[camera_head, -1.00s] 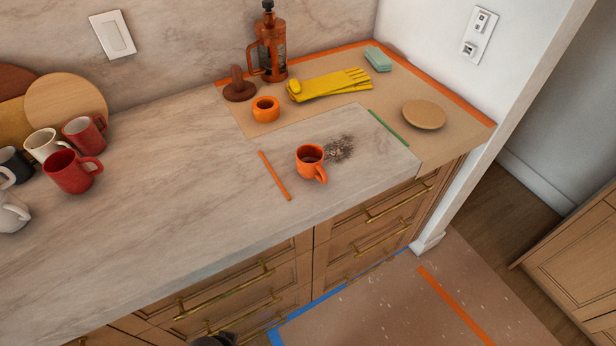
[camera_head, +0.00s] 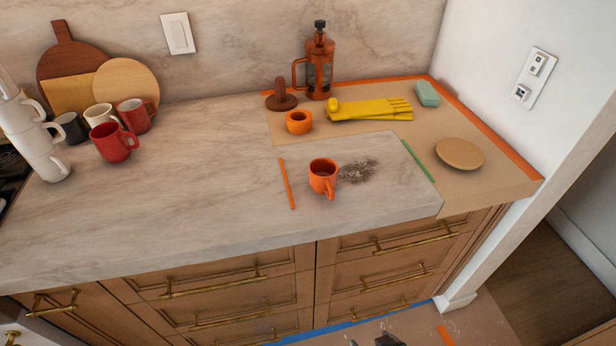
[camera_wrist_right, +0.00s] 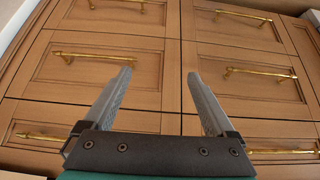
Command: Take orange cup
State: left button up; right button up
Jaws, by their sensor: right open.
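The orange cup (camera_head: 322,177) stands upright on the marble counter in the head view, its handle toward the front. A dark patch of grounds lies just right of it and an orange strip lies to its left. My right gripper (camera_head: 378,341) barely shows at the bottom edge of the head view, low in front of the drawers and well below the cup. In the right wrist view my right gripper (camera_wrist_right: 158,88) is open and empty, facing the drawer fronts. The cup is not in the wrist view. My left gripper is not in view.
Red mugs (camera_head: 115,143) and stacked white cups (camera_head: 42,150) stand at the left. A round wooden disc (camera_head: 460,153) lies right. Brass handles (camera_head: 415,240) protrude below the counter edge.

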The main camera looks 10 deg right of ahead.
jog(key=w+a+r+t+p, duration=0.15)
jog(key=w+r, duration=0.25)
jog(key=r, duration=0.4)
jog(key=w+r+t+p, duration=0.15)
jog(key=w+r, duration=0.25)
jog(key=r, duration=0.4)
jog(key=m+t+y+p, duration=0.1)
jog(key=t+y+p, duration=0.1)
jog(key=t, duration=0.1)
send_near(333, 190)
jog(key=b+x, duration=0.1)
jog(key=x, duration=1)
jog(key=shift+w+a+b, duration=0.1)
jog(key=shift+w+b, duration=0.15)
jog(key=shift+b, duration=0.15)
jog(key=shift+c, duration=0.2)
grip_shut()
